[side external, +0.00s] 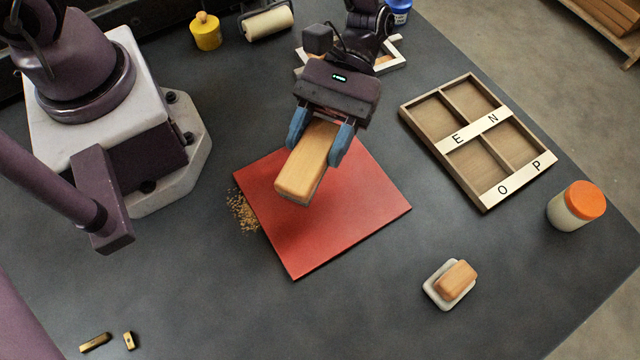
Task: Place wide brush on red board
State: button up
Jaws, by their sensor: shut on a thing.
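The wide brush (302,175) is a light wooden block, and my gripper (322,138) is shut on it with blue fingers on both sides. My gripper and the brush are over the upper part of the red board (330,232). The board is a flat red square lying on the dark table. The brush seems to be a little above the board, but I cannot tell the exact gap. Its underside is mostly hidden.
A wooden compartment tray (481,140) with lettered strips stands at right. A jar with an orange lid (577,206) and a small block on a white dish (450,284) are at lower right. Crumbs (243,210) lie by the board's left edge. A roller (267,22) is behind.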

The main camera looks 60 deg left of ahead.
aim_at(320, 192)
jog(key=n+h, duration=0.1)
jog(key=n+t+h, duration=0.1)
jog(key=n+t, duration=0.1)
jog(key=shift+s+d+r+h, duration=0.3)
jog(key=shift+s+r+h, duration=0.1)
jog(key=shift+n+t+h, duration=0.7)
jog(key=shift+n+t, duration=0.3)
jog(key=shift+t, duration=0.1)
jog(key=n+t, duration=0.1)
jog(key=n+t+h, duration=0.1)
jog(key=f+n+t, duration=0.1)
jog(key=shift+w+a+t, duration=0.1)
jog(key=shift+a+t, duration=0.2)
jog(key=shift+a, duration=0.1)
jog(key=n+t, duration=0.1)
jog(key=a+f+n+t, duration=0.1)
jog(key=t, duration=0.1)
jog(key=shift+w+a+f+n+h, duration=0.15)
jog(key=shift+w+f+n+h, duration=0.05)
jog(key=shift+n+h, duration=0.2)
jog(key=shift+f, duration=0.2)
jog(key=shift+w+a+f, duration=0.1)
jog(key=shift+f, duration=3.8)
jog(key=o, duration=1)
jog(key=shift+c, duration=0.2)
